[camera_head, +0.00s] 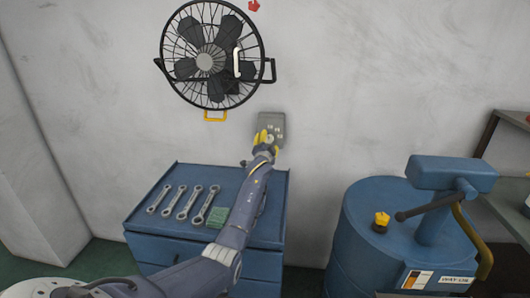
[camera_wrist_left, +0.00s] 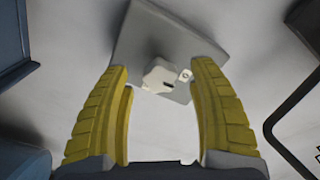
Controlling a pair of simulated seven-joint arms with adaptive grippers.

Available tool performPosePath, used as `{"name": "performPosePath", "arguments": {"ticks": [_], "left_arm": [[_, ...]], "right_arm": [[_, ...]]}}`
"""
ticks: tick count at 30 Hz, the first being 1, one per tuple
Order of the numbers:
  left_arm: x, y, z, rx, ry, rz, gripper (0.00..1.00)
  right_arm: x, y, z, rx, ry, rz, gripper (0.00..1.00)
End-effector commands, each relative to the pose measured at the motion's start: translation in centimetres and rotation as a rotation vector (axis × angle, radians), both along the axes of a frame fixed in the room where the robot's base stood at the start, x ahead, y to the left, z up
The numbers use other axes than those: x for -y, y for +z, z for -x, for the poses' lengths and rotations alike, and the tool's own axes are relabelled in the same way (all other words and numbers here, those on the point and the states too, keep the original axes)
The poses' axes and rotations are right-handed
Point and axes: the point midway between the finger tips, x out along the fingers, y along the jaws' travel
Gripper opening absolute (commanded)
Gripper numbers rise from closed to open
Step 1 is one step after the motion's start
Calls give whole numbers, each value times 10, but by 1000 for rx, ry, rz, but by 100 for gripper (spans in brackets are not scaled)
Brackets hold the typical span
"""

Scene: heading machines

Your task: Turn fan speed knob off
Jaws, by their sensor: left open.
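The fan speed control is a grey plate (camera_head: 277,123) on the wall below and right of the fan. Its light knob (camera_wrist_left: 158,78) shows in the left wrist view, with a short dark mark on it. My left gripper (camera_head: 264,138) is open in front of the plate. In the left wrist view its yellow fingers (camera_wrist_left: 160,85) stand apart on either side of the knob, with a gap to each side. I cannot tell whether the fingertips touch the plate. In the head view the gripper hides part of the plate. My right gripper is not in view.
A black wall fan (camera_head: 205,62) hangs above. A blue drum machine (camera_head: 360,235) with a lever and yellow knob (camera_head: 382,218) stands at right.

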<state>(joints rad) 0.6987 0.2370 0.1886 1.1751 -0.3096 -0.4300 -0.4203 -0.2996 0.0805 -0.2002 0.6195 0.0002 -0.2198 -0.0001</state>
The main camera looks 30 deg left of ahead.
Motion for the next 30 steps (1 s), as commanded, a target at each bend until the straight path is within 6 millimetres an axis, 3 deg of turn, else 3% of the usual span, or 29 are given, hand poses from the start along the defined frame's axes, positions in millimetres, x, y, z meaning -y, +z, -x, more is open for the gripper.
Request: {"name": "performPosePath", "arguments": {"ticks": [15, 22, 30], "left_arm": [[30, 0, 64, 1, -1, 0, 60], [38, -1, 80, -1, -1, 0, 60], [40, 0, 85, -1, 0, 1, 60]], "right_arm": [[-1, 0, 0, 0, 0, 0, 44], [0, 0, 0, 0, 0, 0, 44], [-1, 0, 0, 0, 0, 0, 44]]}}
